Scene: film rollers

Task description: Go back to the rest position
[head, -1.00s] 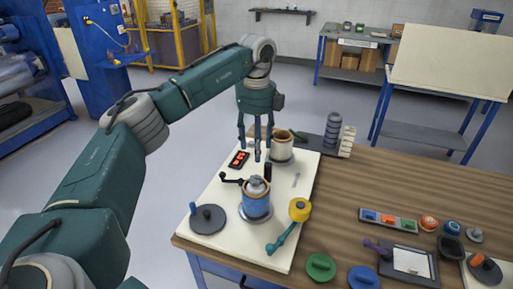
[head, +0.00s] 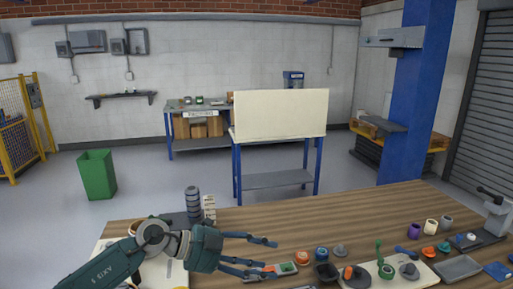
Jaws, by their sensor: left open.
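My left gripper (head: 265,256) is at the lower middle of the head view, with its fingers spread and pointing right. It is open and nothing shows between the fingers. My left arm comes in from the bottom left and covers most of a white board (head: 178,277). My right gripper is not in view.
A dark stacked cylinder (head: 193,203) and a pale stack (head: 209,208) stand left of my gripper. The table's far middle is clear.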

